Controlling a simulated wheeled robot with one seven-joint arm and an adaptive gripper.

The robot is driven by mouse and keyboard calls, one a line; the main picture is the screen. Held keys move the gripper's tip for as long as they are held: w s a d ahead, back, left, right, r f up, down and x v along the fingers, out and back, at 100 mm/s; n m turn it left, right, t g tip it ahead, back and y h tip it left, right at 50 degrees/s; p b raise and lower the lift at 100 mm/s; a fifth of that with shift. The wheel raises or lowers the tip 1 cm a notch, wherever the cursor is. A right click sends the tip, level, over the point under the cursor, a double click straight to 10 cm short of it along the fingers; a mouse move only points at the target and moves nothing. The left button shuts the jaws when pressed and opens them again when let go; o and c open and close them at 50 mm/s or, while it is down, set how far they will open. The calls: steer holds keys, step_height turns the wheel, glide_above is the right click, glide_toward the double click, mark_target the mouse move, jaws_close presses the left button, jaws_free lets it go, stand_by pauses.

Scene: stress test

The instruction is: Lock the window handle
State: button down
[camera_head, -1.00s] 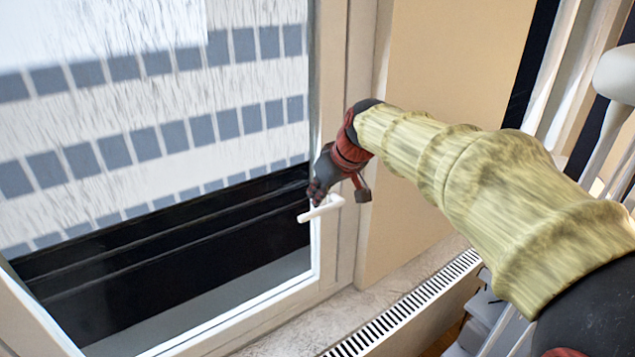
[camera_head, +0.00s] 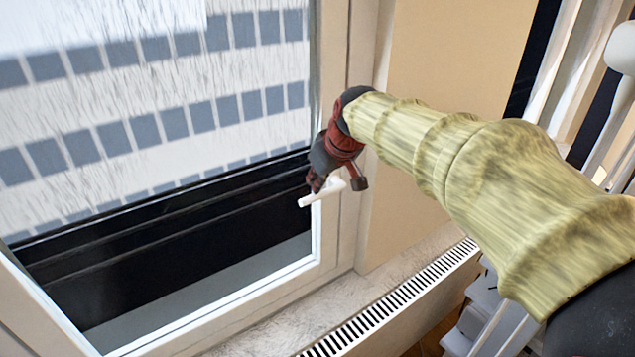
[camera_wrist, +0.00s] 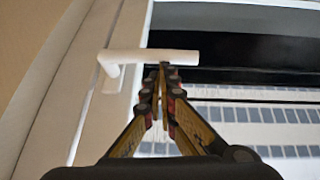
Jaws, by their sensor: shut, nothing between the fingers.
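The white window handle (camera_head: 322,192) sits on the right side of the window frame in the head view. Its lever points left and slightly down in that view. In the wrist view the handle (camera_wrist: 150,56) lies sideways across the picture, its base at the left end. My gripper (camera_head: 314,186) is at the lever, its fingers close together with nothing between them. In the wrist view the shut fingertips (camera_wrist: 163,68) meet right by the lever's edge, near its free end. I cannot tell whether they touch it.
The window frame (camera_head: 331,230) surrounds the glass on the left. A stone sill (camera_head: 300,318) and a slotted white grille (camera_head: 392,300) run below. A beige wall panel (camera_head: 450,60) stands right of the frame. White rails (camera_head: 585,110) rise at the far right.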

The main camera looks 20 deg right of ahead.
mark_target(312, 201)
steer(key=shift+a+f, duration=0.1)
steer(key=shift+f, duration=0.15)
steer(key=f+h+b, duration=0.1)
steer(key=b, duration=0.2)
steer(key=a+f+n+t+h+b, duration=0.1)
steer(key=f+b, duration=0.1)
steer(key=shift+s+h+b, duration=0.2)
steer(key=shift+h+b, duration=0.1)
steer(key=shift+b, duration=0.1)
step_height(312, 201, down, 2)
steer(key=n+t+h+b, duration=0.1)
steer(key=h+b, duration=0.1)
steer(key=b, duration=0.4)
steer(key=w+d+f+n+t+h+b, duration=0.1)
steer(key=d+f+n+t+h+b, duration=0.2)
steer(key=b, duration=2)
steer(key=shift+w+d+f+t+h, duration=0.15)
steer(key=shift+d+f+t+h, duration=0.35)
steer(key=shift+f+h, duration=1.25)
steer(key=shift+d, duration=0.15)
